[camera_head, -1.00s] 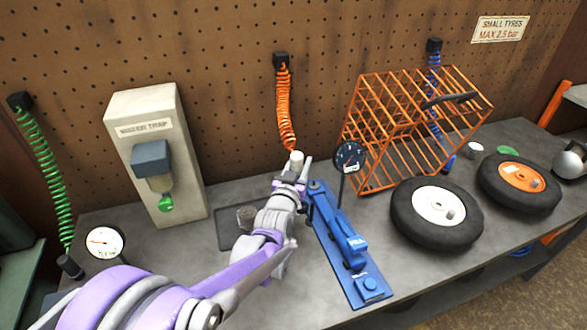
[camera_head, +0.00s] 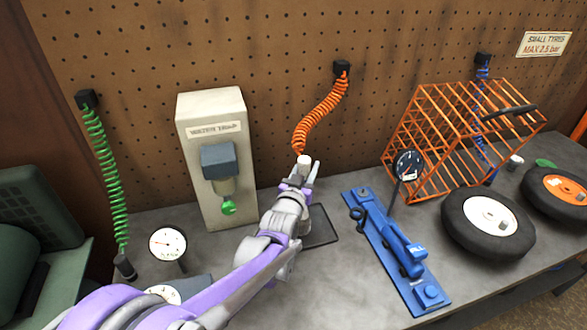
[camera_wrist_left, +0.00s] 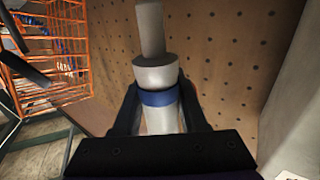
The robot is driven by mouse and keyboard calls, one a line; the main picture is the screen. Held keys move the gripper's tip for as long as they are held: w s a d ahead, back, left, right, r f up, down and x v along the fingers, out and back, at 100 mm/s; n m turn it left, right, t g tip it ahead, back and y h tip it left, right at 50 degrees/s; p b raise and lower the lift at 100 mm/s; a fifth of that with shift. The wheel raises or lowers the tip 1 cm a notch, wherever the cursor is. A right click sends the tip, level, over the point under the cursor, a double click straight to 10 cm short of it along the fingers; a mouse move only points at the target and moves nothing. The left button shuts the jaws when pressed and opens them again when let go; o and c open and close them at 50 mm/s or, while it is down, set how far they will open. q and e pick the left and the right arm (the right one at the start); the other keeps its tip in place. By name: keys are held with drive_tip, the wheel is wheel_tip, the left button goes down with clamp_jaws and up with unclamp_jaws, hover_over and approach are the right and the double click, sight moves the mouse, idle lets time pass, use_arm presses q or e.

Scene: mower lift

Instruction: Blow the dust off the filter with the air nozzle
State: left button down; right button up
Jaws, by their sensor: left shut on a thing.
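My left gripper (camera_head: 304,174) is shut on the pale air nozzle (camera_head: 304,160) at the end of the orange coiled hose (camera_head: 320,115). In the left wrist view the nozzle (camera_wrist_left: 157,78), with a blue band, sits between the two dark fingers (camera_wrist_left: 160,112). The gripper is above the bench, in front of the pegboard. A dark flat tray (camera_head: 325,234) lies on the bench, partly behind my left forearm. The filter cannot be made out now; the arm covers part of the tray. My right gripper is not in view.
A water trap unit (camera_head: 210,105) stands left of the nozzle. A blue foot pump (camera_head: 385,235) lies to the right, then an orange cage (camera_head: 425,160) and two wheels. A gauge (camera_head: 168,243) and green hose (camera_head: 107,180) are at the left.

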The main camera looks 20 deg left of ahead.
sight(306, 178)
use_arm(q)
drive_tip(key=shift+a, duration=0.25)
drive_tip(key=shift+d+f+b, duration=0.1)
drive_tip(key=shift+f+b, duration=0.65)
drive_tip(key=shift+f, duration=0.4)
drive_tip(key=shift+f+b, duration=0.45)
drive_tip(key=shift+f, duration=0.3)
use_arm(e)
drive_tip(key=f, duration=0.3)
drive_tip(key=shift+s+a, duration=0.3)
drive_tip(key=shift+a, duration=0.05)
use_arm(q)
drive_tip(key=shift+s+d, duration=0.15)
drive_tip(key=shift+d, duration=0.5)
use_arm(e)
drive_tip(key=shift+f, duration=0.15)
use_arm(q)
drive_tip(key=shift+a, duration=0.15)
drive_tip(key=shift+w+a, duration=0.4)
drive_tip(key=shift+w, duration=0.35)
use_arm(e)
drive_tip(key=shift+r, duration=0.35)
